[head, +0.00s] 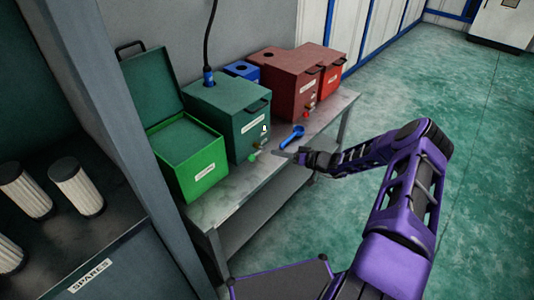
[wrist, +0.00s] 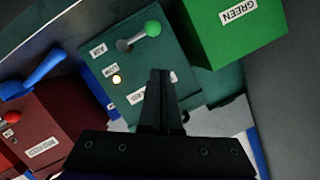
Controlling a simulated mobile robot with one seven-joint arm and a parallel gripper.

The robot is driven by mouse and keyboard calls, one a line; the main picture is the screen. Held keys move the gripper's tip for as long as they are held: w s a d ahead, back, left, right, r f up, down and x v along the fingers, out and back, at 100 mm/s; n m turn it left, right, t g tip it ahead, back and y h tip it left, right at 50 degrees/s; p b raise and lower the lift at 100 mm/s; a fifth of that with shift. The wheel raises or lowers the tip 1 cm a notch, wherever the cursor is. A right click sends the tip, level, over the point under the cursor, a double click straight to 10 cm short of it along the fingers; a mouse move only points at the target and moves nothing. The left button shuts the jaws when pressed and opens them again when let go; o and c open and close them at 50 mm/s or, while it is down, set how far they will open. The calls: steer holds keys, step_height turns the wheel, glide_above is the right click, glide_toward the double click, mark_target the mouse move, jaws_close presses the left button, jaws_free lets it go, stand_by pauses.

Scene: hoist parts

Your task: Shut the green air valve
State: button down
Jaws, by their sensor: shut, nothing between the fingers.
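The green air valve is a grey lever with a round green knob (wrist: 152,29) on the front of a dark green box (wrist: 150,60). The lever sticks out beside a label that seems to read AIR. In the head view the green knob (head: 252,157) shows low on the front of the dark green box (head: 228,115). My gripper (head: 280,152) is shut and empty, in front of that box and to the right of the knob. In the wrist view my shut fingers (wrist: 160,75) point at the box face, apart from the knob as far as I can tell.
A bright green open-lidded box (head: 190,160) stands left of the dark green one. Dark red boxes (head: 285,80) stand to the right. A blue handled thing (head: 292,132) lies at the bench's front. A grey post (head: 110,120) and filter shelf are at left. Floor at right is clear.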

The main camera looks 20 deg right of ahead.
steer(key=shift+v, duration=2.05)
steer(key=shift+a, duration=0.1)
